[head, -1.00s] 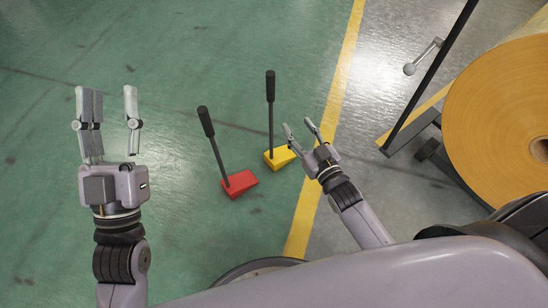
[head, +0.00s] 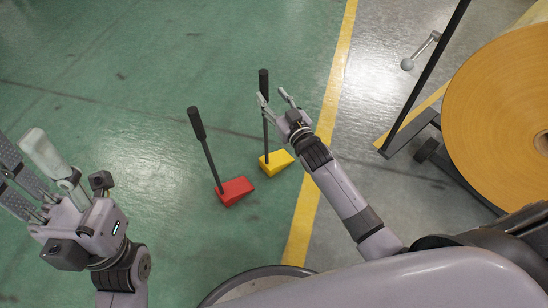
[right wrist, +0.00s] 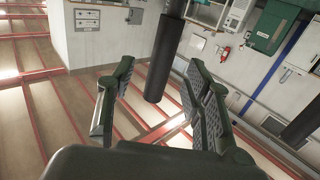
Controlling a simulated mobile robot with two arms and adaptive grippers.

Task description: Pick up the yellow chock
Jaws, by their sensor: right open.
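The yellow chock (head: 277,161) stands on the green floor, with a thin upright rod and a black grip (head: 264,80) on top. My right gripper (head: 273,94) is open beside the upper part of this handle. In the right wrist view, a black grip (right wrist: 165,55) shows in the gap between the open fingers (right wrist: 157,68), with no visible contact; its depth is unclear. The red chock (head: 236,191), with a similar black handle (head: 196,123), stands to the left of the yellow one. My left gripper (head: 18,148) is open and empty at the left edge.
A large brown tape roll (head: 500,115) on a dark frame (head: 412,130) stands at the right. A metal crank with a ball end (head: 408,64) is near it. A yellow floor line (head: 333,100) runs past the chocks. The green floor at upper left is clear.

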